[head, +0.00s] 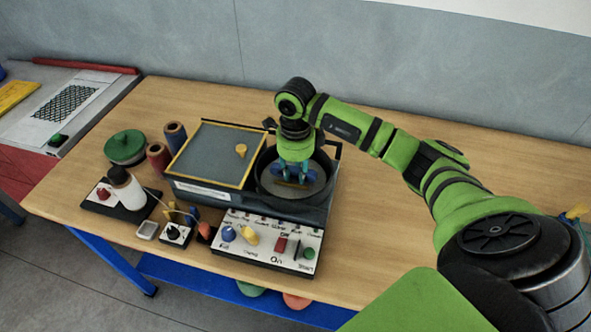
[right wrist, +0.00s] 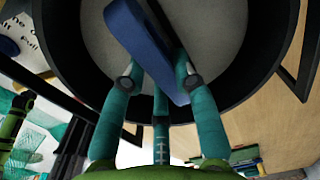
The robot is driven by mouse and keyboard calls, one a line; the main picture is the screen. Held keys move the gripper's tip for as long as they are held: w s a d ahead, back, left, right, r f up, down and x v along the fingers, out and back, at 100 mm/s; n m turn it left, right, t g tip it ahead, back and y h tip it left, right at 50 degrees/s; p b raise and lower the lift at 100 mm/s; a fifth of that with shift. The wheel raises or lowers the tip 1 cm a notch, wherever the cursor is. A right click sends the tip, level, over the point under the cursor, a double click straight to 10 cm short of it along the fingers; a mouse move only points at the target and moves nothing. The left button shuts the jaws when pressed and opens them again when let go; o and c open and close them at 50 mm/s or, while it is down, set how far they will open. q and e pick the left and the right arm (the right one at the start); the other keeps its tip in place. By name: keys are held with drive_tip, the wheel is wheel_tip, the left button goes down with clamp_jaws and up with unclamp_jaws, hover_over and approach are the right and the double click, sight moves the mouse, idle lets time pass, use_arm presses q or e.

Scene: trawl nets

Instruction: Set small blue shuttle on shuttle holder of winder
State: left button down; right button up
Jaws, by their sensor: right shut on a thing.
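The winder (head: 178,188) is a dark box with a yellow-framed grey top and a round black-rimmed well (head: 262,188) on its right. My right gripper (head: 294,176) points down into this well. In the right wrist view its teal fingers (right wrist: 160,85) are shut on the small blue shuttle (right wrist: 148,48), which lies slanted between them. Behind the shuttle is the well's pale grey floor (right wrist: 225,35) inside the black rim. Whether the shuttle touches the floor cannot be told. I cannot make out a separate shuttle holder. My left gripper is not in view.
A white control panel (head: 265,262) with coloured knobs fronts the winder. Left of it stand thread spools (head: 176,137), a green round reel (head: 125,147) and a white bottle (head: 126,188). The wooden table (head: 385,230) is clear to the right.

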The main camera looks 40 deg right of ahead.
drive_tip(key=shift+f+b, duration=0.3)
drive_tip(key=shift+f, duration=0.05)
drive_tip(key=o, duration=1.1)
drive_tip(key=shift+c, duration=0.2)
wheel_tip(320, 180, up, 12)
